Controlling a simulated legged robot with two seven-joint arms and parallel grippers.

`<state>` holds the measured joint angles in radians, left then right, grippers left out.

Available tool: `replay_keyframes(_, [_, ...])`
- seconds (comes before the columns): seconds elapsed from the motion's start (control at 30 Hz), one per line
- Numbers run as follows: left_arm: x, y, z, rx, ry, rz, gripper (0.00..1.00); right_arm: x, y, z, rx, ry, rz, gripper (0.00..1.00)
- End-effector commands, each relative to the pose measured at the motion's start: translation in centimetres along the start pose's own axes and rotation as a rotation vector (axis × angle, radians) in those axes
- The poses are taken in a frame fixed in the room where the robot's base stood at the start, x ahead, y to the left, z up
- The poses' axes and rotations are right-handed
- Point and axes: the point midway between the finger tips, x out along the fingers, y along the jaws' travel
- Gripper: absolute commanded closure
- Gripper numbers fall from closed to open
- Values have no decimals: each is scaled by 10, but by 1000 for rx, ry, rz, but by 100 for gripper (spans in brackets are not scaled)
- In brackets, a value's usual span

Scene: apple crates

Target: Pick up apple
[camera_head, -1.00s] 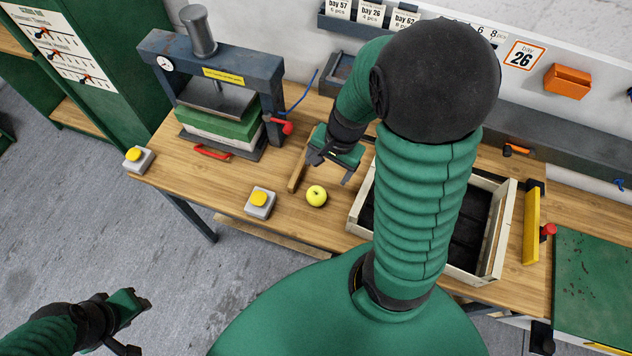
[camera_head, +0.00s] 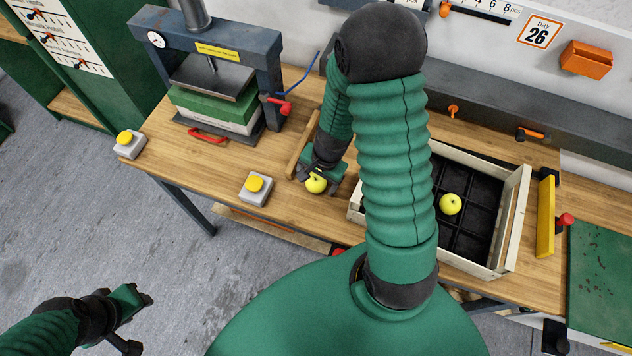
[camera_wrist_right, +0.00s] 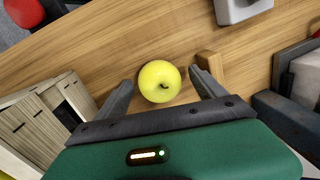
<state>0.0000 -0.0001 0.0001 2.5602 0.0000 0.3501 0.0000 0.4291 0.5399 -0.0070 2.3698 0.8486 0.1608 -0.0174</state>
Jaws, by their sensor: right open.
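A yellow-green apple (camera_head: 316,184) lies on the wooden table between the press and the crate. In the right wrist view the apple (camera_wrist_right: 159,81) sits between the two fingers, with a gap on each side. My right gripper (camera_head: 319,182) is open around it, and its fingers (camera_wrist_right: 163,86) point down toward the table. A second yellow apple (camera_head: 450,204) lies in a compartment of the crate's black insert. My left gripper (camera_head: 140,318) is at the lower left, away from the table, with its fingers apart.
The wooden crate (camera_head: 515,220) stands right of my right arm, which hides part of it. A wooden strip (camera_head: 302,145) lies just left of the gripper. A yellow button box (camera_head: 256,187) and the press (camera_head: 268,90) stand to the left.

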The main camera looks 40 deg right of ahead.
Motion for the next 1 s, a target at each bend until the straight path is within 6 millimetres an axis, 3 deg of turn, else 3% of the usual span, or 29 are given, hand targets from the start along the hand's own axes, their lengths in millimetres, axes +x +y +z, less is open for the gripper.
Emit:
replay_keyframes(0.1, [-1,0,0,0,0,0,64,-1,0,0,0,0,-1,23])
replay_keyframes(0.6, [-1,0,0,0,0,0,64,-2,0,0,0,0,-1,88])
replay_keyframes(0.83, [-2,0,0,0,0,0,64,-4,0,0,-1,1,-1,89])
replay_keyframes(1.0, [-19,0,-5,0,0,0,64,-35,-6,0,-3,3,-3,89])
